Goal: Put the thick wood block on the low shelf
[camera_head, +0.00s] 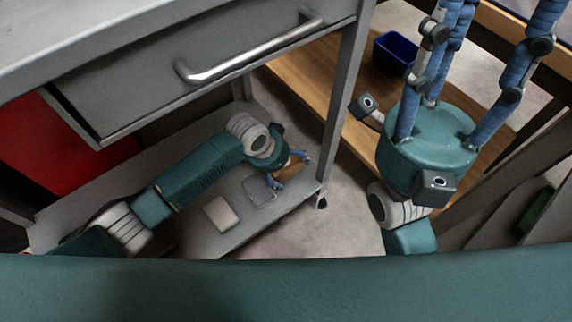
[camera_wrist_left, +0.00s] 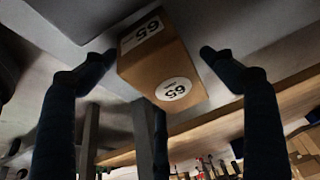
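The wood block (camera_head: 291,170) is brown, at the right end of the cart's grey low shelf (camera_head: 248,228). In the left wrist view the block (camera_wrist_left: 150,65) is a thick brown box with white "65" labels, against the grey surface. My left gripper (camera_head: 288,172) reaches in under the drawer, its blue fingers around the block. In the left wrist view the left gripper (camera_wrist_left: 157,54) has a fingertip on either side of the block, with small gaps, so it looks open. My right gripper (camera_head: 430,140) is raised at the right, empty, fingers spread; its fingertips are out of view.
Two flat pale grey pieces (camera_head: 221,214) lie on the low shelf beside my left gripper. The cart's drawer (camera_head: 200,65) with a metal handle overhangs the arm. A cart leg (camera_head: 343,100) stands just right of the block. A blue bin (camera_head: 396,52) sits on a wooden shelf behind.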

